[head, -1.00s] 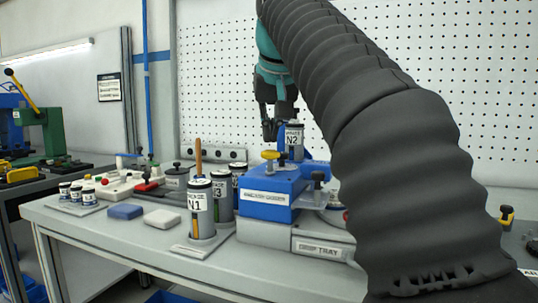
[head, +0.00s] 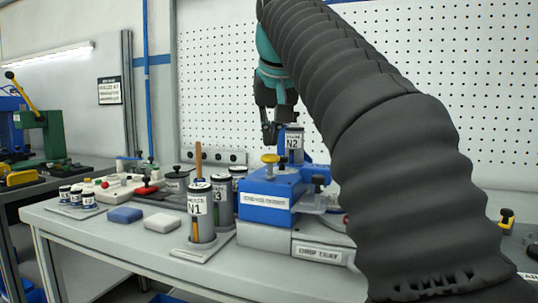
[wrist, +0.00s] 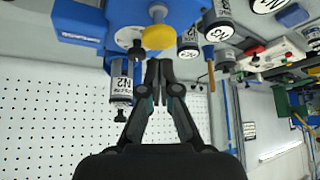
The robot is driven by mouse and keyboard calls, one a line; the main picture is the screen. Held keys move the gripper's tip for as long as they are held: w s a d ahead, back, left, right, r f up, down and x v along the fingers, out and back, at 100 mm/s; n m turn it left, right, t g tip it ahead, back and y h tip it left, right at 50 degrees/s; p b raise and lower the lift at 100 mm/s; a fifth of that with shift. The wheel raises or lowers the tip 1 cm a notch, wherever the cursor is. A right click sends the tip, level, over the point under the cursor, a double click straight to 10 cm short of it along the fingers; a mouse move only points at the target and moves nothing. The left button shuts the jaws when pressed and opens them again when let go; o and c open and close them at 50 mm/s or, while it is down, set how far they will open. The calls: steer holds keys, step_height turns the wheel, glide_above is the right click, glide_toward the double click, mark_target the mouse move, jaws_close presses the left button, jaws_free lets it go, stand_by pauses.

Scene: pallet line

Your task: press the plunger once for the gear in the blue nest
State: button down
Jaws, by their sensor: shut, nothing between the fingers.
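A blue dispenser unit (head: 262,190) with a white label stands on a grey base on the bench. A yellow round knob on a short stem (head: 270,158), which looks like the plunger, rises from its top; the knob also shows in the wrist view (wrist: 158,37). A grey canister marked N2 (head: 294,145) stands upright at the unit's back. My gripper (head: 271,133) is shut and empty, above and behind the knob, beside the N2 canister. In the wrist view its fingertips (wrist: 153,66) are close below the knob in the picture. I cannot make out a gear or a blue nest.
A canister marked N1 (head: 199,208) stands on a plate left of the unit, with more canisters behind it. A drip tray (head: 318,252) is below the unit. Blue (head: 125,215) and white (head: 162,222) flat blocks lie to the left. A pegboard wall closes the back.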

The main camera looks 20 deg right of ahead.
mark_target(270, 155)
steer(key=shift+f, duration=0.2)
steer(key=shift+f+b, duration=1.55)
steer(key=shift+f, duration=0.3)
step_height(270, 155, up, 5)
steer(key=p, duration=0.5)
steer(key=shift+r, duration=1.05)
steer(key=shift+s, duration=0.1)
